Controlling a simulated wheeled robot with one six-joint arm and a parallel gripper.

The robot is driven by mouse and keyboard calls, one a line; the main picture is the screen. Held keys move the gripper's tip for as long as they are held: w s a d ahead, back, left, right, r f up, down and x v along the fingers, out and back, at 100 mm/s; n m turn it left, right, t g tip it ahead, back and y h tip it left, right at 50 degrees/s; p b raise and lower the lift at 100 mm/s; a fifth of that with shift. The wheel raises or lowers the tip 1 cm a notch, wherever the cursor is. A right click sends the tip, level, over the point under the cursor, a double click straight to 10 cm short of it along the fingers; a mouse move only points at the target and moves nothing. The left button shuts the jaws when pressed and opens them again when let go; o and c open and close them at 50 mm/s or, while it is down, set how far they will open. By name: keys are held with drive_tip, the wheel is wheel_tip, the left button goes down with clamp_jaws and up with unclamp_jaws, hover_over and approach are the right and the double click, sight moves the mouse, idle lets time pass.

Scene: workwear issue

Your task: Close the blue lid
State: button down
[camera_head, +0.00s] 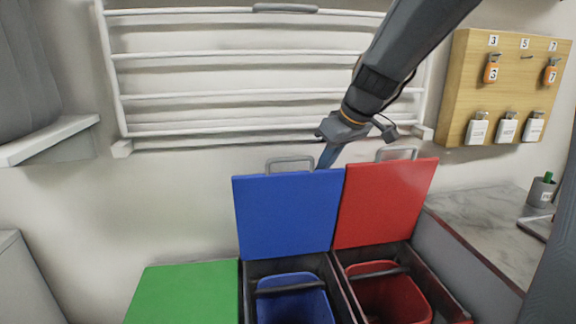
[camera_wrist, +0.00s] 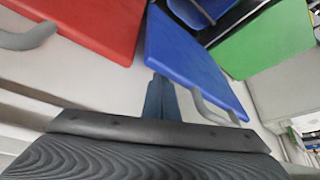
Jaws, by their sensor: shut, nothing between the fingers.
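The blue lid (camera_head: 287,216) stands open, raised upright behind its bin, with a grey handle (camera_head: 290,161) at its top edge. The blue bin (camera_head: 292,299) is visible below it. My gripper (camera_head: 328,158) is behind the top right part of the blue lid, its tips partly hidden by the lid. In the wrist view the shut, empty fingers (camera_wrist: 158,97) are close to the back of the blue lid (camera_wrist: 192,62), beside its handle (camera_wrist: 212,108). I cannot tell whether they touch it.
The red lid (camera_head: 385,201) stands open just right of the blue one, above a red bin (camera_head: 388,293). The green lid (camera_head: 184,293) is down at left. A white wall rack (camera_head: 250,97) is behind. A key board (camera_head: 506,88) hangs at right.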

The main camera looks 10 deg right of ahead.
drive_tip(key=shift+s+f, duration=0.15)
drive_tip(key=shift+s, duration=2)
wheel_tip(320, 180, up, 10)
drive_tip(key=p, duration=0.7)
hover_over(324, 183)
drive_tip(key=s, duration=0.1)
drive_tip(key=shift+s+d, duration=0.1)
drive_tip(key=shift+d, duration=0.25)
drive_tip(key=s+f+m+g+h, duration=0.2)
drive_tip(key=s+f+m+g, duration=0.2)
drive_tip(key=s+f, duration=1.4)
wheel_tip(324, 183, down, 3)
drive_tip(key=shift+s+a+f+m+h, duration=0.2)
drive_tip(key=shift+m+h, duration=0.2)
drive_tip(key=shift+m, duration=0.6)
